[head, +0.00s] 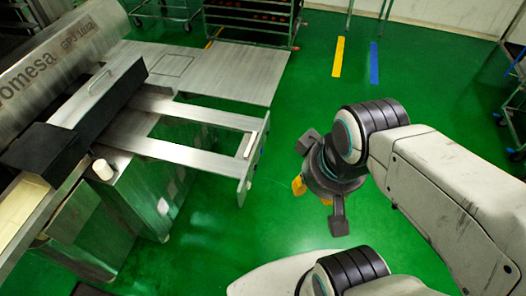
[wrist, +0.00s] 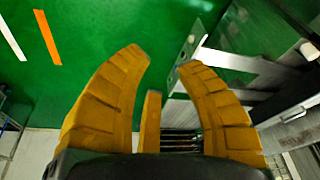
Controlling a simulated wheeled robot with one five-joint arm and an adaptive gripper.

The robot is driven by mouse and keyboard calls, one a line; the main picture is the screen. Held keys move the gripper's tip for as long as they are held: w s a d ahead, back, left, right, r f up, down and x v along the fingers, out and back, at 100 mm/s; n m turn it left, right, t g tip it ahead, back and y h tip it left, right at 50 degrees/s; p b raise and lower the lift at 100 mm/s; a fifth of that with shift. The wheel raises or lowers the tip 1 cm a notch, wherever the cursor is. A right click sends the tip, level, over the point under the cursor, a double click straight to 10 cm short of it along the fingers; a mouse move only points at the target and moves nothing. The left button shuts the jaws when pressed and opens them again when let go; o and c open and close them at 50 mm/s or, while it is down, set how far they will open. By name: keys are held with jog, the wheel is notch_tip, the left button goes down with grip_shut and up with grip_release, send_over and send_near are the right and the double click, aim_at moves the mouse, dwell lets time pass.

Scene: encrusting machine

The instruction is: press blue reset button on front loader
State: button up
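The steel machine (head: 110,165) stands at the left in the head view, with a flat frame of rails (head: 190,152) reaching toward my arm. I cannot make out a blue button in either view, nor tell which part is the front loader. My gripper (head: 313,193) hangs over the green floor, to the right of the frame's end and apart from it. In the wrist view my gripper (wrist: 164,60) has its yellow fingers spread, with nothing between them. Part of the metal frame (wrist: 240,62) shows beyond the right finger.
A white cylindrical knob (head: 103,169) sits beside the black block (head: 45,150) on the machine. A rack (head: 250,18) stands at the back, and a blue-railed cart (head: 513,110) at the right edge. Green floor (head: 300,90) is clear between the machine and my arm.

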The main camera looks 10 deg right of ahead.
grip_shut()
jog(key=c, duration=0.5)
grip_release()
jog(key=shift+c, duration=0.2)
